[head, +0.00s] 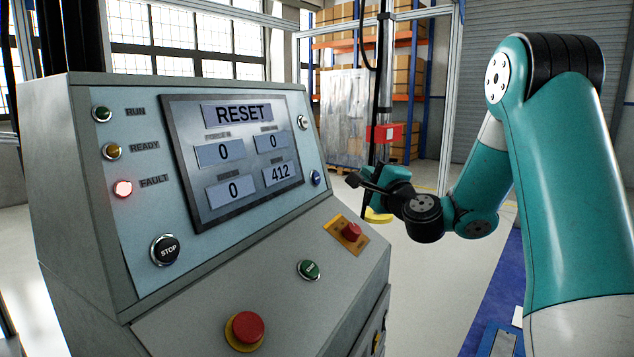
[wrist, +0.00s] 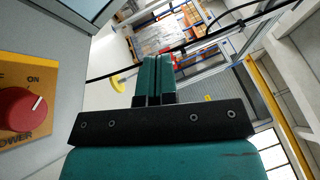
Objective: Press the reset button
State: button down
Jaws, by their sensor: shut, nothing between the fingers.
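The control panel (head: 130,240) fills the left of the head view. Its screen (head: 238,150) reads RESET at the top, with number boxes below. A small blue button (head: 316,178) sits right of the screen's lower corner, and a pale button (head: 303,122) sits above it. Their labels are too small to read, so I cannot tell for sure which is the reset button. My gripper (head: 354,181) is just right of the panel's edge, roughly level with the blue button and apart from it. In the wrist view its teal fingers (wrist: 154,78) are together and empty.
The lit red fault lamp (head: 123,189) and stop button (head: 165,250) are left. The lower desk has a red power knob (head: 351,231) on an orange plate, a green button (head: 308,269) and a red mushroom button (head: 246,328).

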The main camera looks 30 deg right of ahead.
aim_at(317, 178)
jog(key=shift+w+a+f+p, duration=0.35)
jog(key=shift+w+a+p, duration=0.5)
jog(key=shift+w, duration=0.35)
jog(key=shift+w+a+f+p, duration=0.35)
jog(key=shift+w+a+p, duration=0.45)
jog(key=shift+w, duration=0.45)
jog(key=shift+w+a+f+p, duration=0.35)
jog(key=shift+w+a+p, duration=0.35)
jog(key=shift+w+p, duration=0.4)
jog(key=shift+w, duration=0.1)
jog(key=shift+w, duration=0.1)
jog(key=shift+w+a, duration=0.1)
jog(key=shift+a, duration=0.05)
jog(key=shift+w+f+p, duration=0.1)
jog(key=shift+w+p, duration=0.05)
jog(key=shift+p, duration=0.15)
